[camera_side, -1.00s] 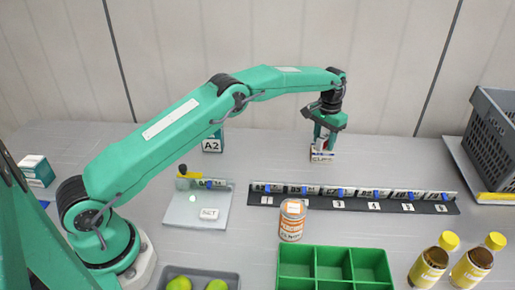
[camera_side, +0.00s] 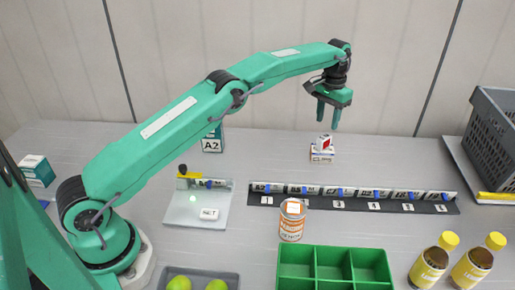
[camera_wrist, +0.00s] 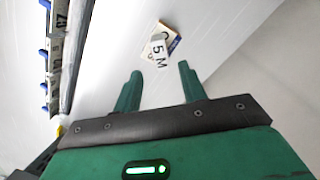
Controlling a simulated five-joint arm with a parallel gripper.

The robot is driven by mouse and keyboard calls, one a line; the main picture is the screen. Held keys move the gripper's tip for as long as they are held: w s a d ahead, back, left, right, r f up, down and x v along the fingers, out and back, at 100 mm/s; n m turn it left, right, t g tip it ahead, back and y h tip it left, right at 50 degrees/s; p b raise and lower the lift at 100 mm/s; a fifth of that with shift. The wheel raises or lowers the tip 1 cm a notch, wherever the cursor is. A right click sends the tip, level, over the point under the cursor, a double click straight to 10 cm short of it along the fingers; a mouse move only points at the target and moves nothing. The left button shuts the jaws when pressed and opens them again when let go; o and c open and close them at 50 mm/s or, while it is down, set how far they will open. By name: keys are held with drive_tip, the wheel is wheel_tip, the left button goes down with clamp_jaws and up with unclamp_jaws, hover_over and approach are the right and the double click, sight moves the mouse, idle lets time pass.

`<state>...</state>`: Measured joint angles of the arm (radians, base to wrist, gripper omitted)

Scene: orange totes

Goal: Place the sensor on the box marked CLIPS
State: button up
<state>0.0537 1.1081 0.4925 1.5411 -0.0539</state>
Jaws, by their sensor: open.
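The box marked CLIPS (camera_side: 321,157) lies low on the grey table, behind the row of slots. The sensor, a small white block with a red face (camera_side: 325,142), rests on top of it. In the wrist view the sensor (camera_wrist: 159,53) shows its white face with "5 M" on it, and the box's tan edge (camera_wrist: 173,43) shows beside and behind it. The sensor sits somewhat askew over the box. My gripper (camera_side: 328,121) is open and empty above them, clear of the sensor. Its two fingers (camera_wrist: 160,72) stand apart in the wrist view.
A black rail with several labelled slots (camera_side: 350,201) lies in front of the box. An orange-and-white jar (camera_side: 292,220), a green divided tray (camera_side: 333,251) and yellow-capped bottles (camera_side: 430,264) are nearer. A grey crate (camera_side: 492,130) stands at right.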

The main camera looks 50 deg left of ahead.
idle(0.5)
drive_tip(key=shift+s+r, duration=0.15)
drive_tip(key=shift+r, duration=0.45)
drive_tip(key=s+a+r+t, duration=0.2)
drive_tip(key=s+r+t, duration=0.1)
drive_tip(key=s+r, duration=1.45)
drive_tip(key=s+f+t, duration=0.1)
drive_tip(key=s+f, duration=0.2)
drive_tip(key=s, duration=0.9)
drive_tip(key=s+a+f+t, duration=0.1)
drive_tip(key=s+f, duration=0.3)
drive_tip(key=s, duration=0.9)
drive_tip(key=shift+s+a+t, duration=0.25)
drive_tip(key=shift+t, duration=0.05)
